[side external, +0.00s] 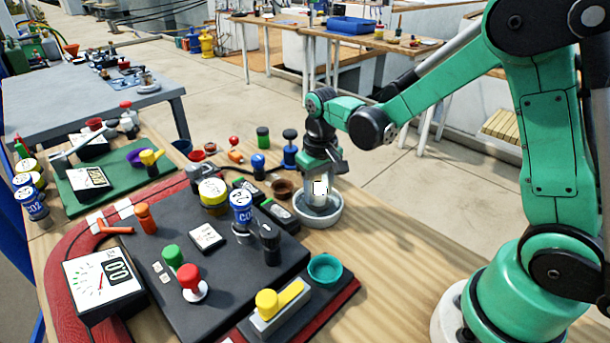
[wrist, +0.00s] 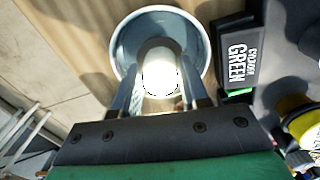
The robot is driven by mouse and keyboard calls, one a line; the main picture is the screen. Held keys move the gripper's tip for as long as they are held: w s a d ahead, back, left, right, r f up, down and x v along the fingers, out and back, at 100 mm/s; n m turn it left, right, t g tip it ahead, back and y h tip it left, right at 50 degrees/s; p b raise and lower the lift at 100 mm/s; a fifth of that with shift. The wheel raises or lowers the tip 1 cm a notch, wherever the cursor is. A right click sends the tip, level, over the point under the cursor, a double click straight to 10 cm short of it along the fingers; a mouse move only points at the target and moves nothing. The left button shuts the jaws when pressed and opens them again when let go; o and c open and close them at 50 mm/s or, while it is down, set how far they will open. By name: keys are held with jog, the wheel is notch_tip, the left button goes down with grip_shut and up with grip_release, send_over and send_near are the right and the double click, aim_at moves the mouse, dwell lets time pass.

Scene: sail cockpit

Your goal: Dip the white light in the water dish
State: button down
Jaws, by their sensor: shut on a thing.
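My gripper (side external: 320,185) points down over the round grey-white water dish (side external: 334,218) near the wooden table's far edge. It is shut on the white light (side external: 319,195), which glows brightly between the fingers. In the side view the light's lower part is within the dish's rim. In the wrist view the light (wrist: 160,72) shows between the two fingers (wrist: 163,95), with the dish (wrist: 122,45) around it. The glare and the fingers hide the light's lower end, so I cannot tell whether it touches the water or the dish floor.
A dark panel (side external: 240,250) with knobs, a blue CO2 can (side external: 241,207) and a yellow can (side external: 213,192) stands left of the dish. A black block marked "GREEN" (wrist: 238,55) lies close beside the dish. A small brown bowl (side external: 283,188) is near it. Bare wood (side external: 385,245) lies to the right.

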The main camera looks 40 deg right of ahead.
jog(key=shift+r, duration=0.15)
jog(key=shift+r, duration=4.4)
